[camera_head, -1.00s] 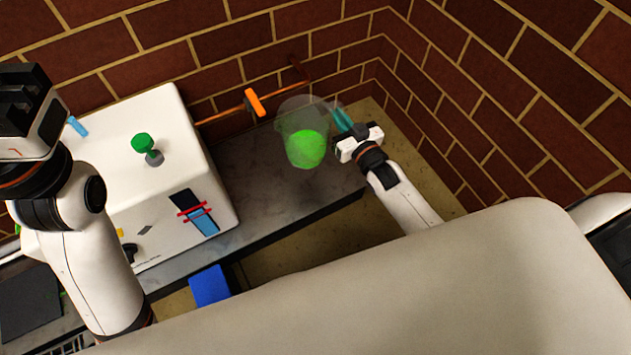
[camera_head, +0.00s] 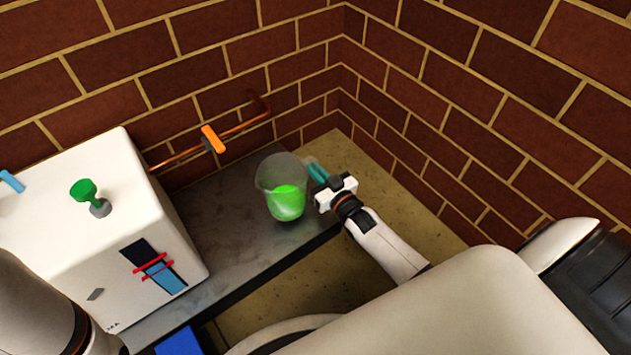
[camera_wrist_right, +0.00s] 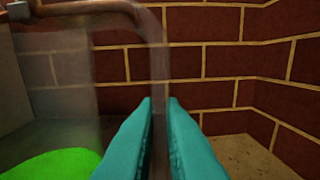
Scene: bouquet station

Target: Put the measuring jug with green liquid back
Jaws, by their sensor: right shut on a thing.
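The measuring jug (camera_head: 268,178) is clear, with bright green liquid (camera_head: 287,203) in its lower part. It is upright or nearly so, at the right end of the dark counter; I cannot tell whether its base touches the top. My right gripper (camera_head: 314,172) is at the jug's right side, its teal fingers shut on the handle. In the right wrist view the fingers (camera_wrist_right: 160,130) close around the clear handle (camera_wrist_right: 157,75), with the green liquid (camera_wrist_right: 50,165) at the lower left. Only part of my left arm shows; its gripper is out of view.
A white machine (camera_head: 150,235) with a green knob (camera_head: 84,190) stands left of the jug. A copper pipe with an orange lever (camera_head: 212,138) runs along the brick wall behind. The grey counter (camera_head: 225,215) between machine and jug is bare. A blue object (camera_head: 180,342) is below.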

